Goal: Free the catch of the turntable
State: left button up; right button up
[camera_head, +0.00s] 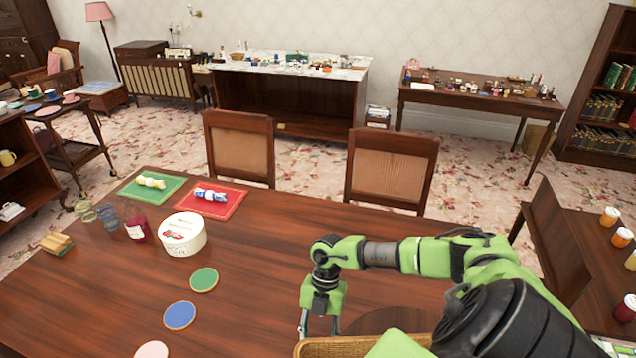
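My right arm comes in from the right, and my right gripper (319,326) points down over the near part of the dark wooden table (250,300). Its two fingers look apart, with nothing visible between them. A dark round wooden disc (395,321), which looks like the turntable, lies at the near edge, just right of the gripper. I cannot make out a catch. Whether the fingertips touch anything is unclear. My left gripper is not in view.
Green (203,280), blue (179,315) and pink (152,350) coasters, a round white box (183,234) and a red jar (136,228) stand left. Two chairs (390,172) line the far side.

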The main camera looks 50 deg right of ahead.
jog(key=n+b, duration=0.1)
jog(key=n+g+h+b, duration=0.1)
jog(key=n, duration=0.1)
jog(key=shift+w+a+f+b, duration=0.1)
jog(key=shift+w+b, duration=0.1)
jog(key=shift+b, duration=0.2)
jog(key=n+b, duration=0.1)
jog(key=n, duration=0.1)
jog(key=n+g+h+b, duration=0.1)
jog(key=n+b, duration=0.1)
jog(key=n, duration=0.1)
jog(key=shift+w+a, duration=0.1)
jog(key=shift+a, duration=0.1)
jog(key=n+h+b, duration=0.2)
jog(key=n+b, duration=0.1)
jog(key=n, duration=0.1)
jog(key=shift+a, duration=0.15)
jog(key=shift+a+n+h+b, duration=0.1)
jog(key=shift+n+h+b, duration=0.75)
jog(key=shift+n, duration=1.05)
jog(key=shift+r+n, duration=0.2)
jog(key=shift+n, duration=0.1)
jog(key=o, duration=1.1)
jog(key=shift+o, duration=0.2)
